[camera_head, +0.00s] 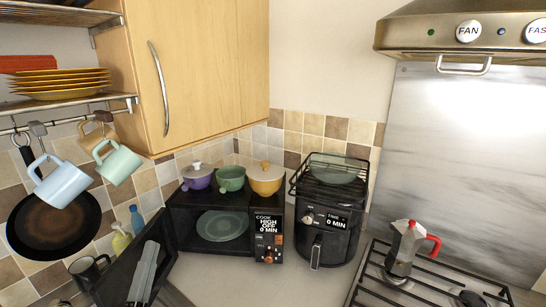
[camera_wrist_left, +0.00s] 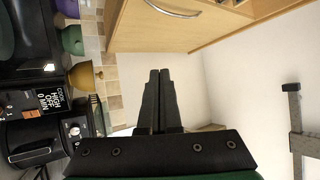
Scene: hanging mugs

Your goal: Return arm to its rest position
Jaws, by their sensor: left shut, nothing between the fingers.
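My right gripper is not in view.
A black microwave (camera_head: 180,220) carries several coloured pots. An air fryer (camera_head: 325,228) stands right of it, then a moka pot (camera_head: 402,250) on the hob. A frying pan (camera_head: 25,235) hangs at left; a dark mug (camera_head: 88,270) stands below. A wooden cupboard (camera_head: 205,70) hangs above.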

